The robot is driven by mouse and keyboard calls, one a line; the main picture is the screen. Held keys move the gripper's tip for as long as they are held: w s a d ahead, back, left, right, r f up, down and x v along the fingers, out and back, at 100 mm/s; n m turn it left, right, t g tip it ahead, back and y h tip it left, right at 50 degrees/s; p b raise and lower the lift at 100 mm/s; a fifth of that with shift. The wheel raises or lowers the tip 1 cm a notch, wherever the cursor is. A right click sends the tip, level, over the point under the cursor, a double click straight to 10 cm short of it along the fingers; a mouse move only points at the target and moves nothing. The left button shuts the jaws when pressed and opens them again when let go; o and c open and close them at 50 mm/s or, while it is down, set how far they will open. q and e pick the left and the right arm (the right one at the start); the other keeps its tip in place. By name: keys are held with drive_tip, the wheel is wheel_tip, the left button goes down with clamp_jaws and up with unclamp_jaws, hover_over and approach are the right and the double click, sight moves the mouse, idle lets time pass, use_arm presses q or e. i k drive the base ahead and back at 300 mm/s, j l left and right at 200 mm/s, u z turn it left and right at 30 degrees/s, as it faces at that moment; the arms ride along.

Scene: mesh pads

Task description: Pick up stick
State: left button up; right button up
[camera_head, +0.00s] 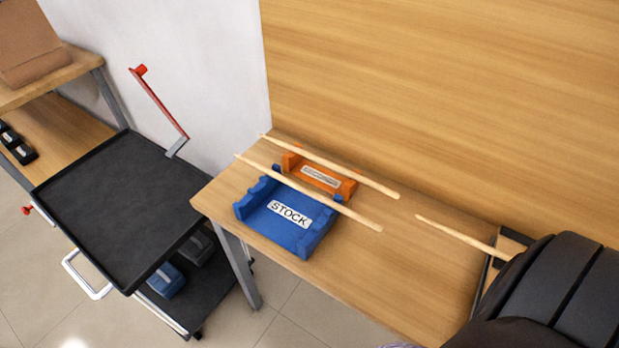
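One light wooden stick (358,218) lies across the blue rack (272,246) labelled STOCK on the wooden table. A second stick (376,186) lies across the orange rack (348,189) just behind it. A third stick (450,236) points left from the right side of the table. Its right end is hidden behind a dark, rounded part (560,290) at the lower right, which looks like part of my own arm.
The wooden table (390,270) has a bare strip in front of the racks and a wood panel (450,90) behind. A black cart (120,200) with a red-handled lever (160,108) stands at left. A wooden shelf (50,80) holds a brown box (32,45).

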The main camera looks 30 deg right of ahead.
sight(489, 250)
drive_tip(key=j+z, duration=0.15)
drive_tip(key=z, duration=0.3)
drive_tip(key=k+j+z, duration=0.1)
drive_tip(key=z, duration=0.3)
drive_tip(key=j+z, duration=0.15)
drive_tip(key=z, duration=0.3)
drive_tip(key=k+z, duration=0.15)
drive_tip(key=z, duration=0.3)
